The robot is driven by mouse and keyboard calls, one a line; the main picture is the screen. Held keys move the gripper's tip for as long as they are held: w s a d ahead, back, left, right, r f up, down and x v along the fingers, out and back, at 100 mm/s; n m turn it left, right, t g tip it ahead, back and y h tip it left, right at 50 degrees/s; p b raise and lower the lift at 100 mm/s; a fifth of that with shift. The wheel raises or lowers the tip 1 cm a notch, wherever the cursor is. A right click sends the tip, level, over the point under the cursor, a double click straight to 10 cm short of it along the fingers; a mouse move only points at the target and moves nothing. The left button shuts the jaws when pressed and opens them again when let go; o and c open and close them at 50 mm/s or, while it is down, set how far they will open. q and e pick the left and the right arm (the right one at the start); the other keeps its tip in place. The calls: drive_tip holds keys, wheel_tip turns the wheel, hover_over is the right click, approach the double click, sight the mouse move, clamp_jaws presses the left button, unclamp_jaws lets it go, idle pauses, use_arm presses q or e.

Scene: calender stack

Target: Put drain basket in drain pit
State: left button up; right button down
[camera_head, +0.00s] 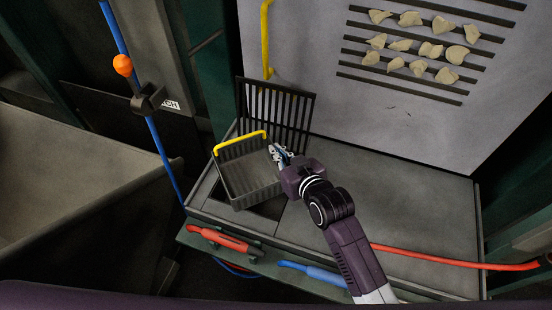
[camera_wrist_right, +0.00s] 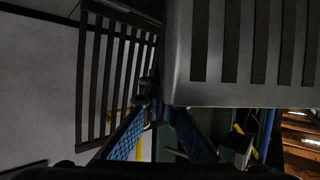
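The drain basket (camera_head: 232,182) is a grey slotted box with a yellow handle (camera_head: 240,141) along its far rim. It sits tilted over the drain pit (camera_head: 268,208), whose dark opening shows below and right of it. My right gripper (camera_head: 276,154) is at the basket's far right corner, and its fingers look closed on the rim. In the right wrist view the basket (camera_wrist_right: 240,95) fills the upper right, with its edge between the blue fingers (camera_wrist_right: 160,105). The basket hides much of the pit. My left gripper is not in view.
A dark slatted grate (camera_head: 290,112) stands upright behind the pit. A grey panel (camera_head: 400,170) lies right of the pit. Red (camera_head: 225,240) and blue (camera_head: 312,271) handled tools are along the front edge. A blue pole (camera_head: 160,145) rises on the left.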

sight(277, 166)
drive_tip(key=shift+f, duration=1.25)
drive_tip(key=shift+f, duration=0.6)
drive_tip(key=c, duration=2.2)
unclamp_jaws()
drive_tip(key=shift+o, duration=0.2)
drive_tip(key=shift+r, duration=0.2)
drive_tip(key=v, duration=1.2)
drive_tip(key=shift+r, duration=0.4)
drive_tip(key=shift+s, duration=0.1)
